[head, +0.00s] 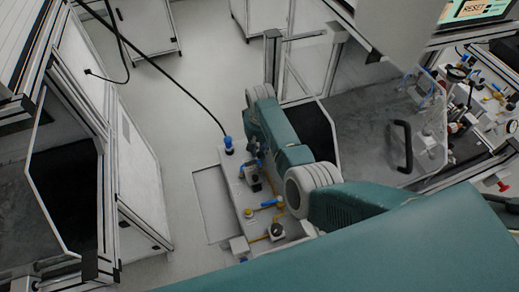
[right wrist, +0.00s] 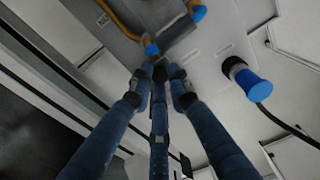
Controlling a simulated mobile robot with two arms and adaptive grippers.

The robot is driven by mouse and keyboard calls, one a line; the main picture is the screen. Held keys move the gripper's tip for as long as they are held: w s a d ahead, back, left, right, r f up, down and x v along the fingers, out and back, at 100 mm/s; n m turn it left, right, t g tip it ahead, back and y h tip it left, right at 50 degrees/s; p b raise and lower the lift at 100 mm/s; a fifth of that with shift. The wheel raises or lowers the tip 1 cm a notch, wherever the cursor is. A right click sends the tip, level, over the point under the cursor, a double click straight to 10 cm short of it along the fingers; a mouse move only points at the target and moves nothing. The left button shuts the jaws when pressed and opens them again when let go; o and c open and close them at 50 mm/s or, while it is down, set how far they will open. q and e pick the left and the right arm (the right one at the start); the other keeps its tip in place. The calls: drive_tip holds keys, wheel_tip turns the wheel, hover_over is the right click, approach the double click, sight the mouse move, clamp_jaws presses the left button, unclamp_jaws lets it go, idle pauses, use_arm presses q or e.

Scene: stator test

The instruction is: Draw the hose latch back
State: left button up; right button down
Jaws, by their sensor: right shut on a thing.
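My right gripper (head: 254,160) reaches down to the pale panel (head: 225,162) in the head view, partly hidden by my own forearm. In the right wrist view its dark blue fingers (right wrist: 157,75) come together at their tips, shut on a small part. A blue end (right wrist: 151,48) shows right at the fingertips. I take it for the hose latch, but most of it is hidden. A blue hose connector (head: 228,143) with a black hose stands apart from the fingers; it also shows in the right wrist view (right wrist: 246,80). My left gripper is not in view.
Yellow pipe fittings with a blue handle (head: 268,204) and a round gauge-like part (head: 276,230) sit nearer on the panel. The black hose (head: 180,85) runs to the upper left. A framed cabinet (head: 135,170) stands left; grey floor (head: 190,85) lies between.

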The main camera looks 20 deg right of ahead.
drive_tip(key=shift+s, duration=0.35)
drive_tip(key=shift+w+f+g, duration=0.15)
drive_tip(key=shift+f+g, duration=0.1)
drive_tip(key=shift+g, duration=0.05)
drive_tip(key=c, duration=1.7)
unclamp_jaws()
drive_tip(key=shift+c, duration=0.2)
drive_tip(key=shift+o, duration=0.5)
drive_tip(key=shift+r, duration=0.15)
drive_tip(key=shift+w, duration=0.1)
drive_tip(key=shift+w+r, duration=0.1)
drive_tip(key=shift+r, duration=0.15)
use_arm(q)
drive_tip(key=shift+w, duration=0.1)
use_arm(e)
wheel_tip(320, 180, up, 12)
drive_tip(key=shift+f, duration=0.25)
drive_tip(key=shift+s, duration=0.2)
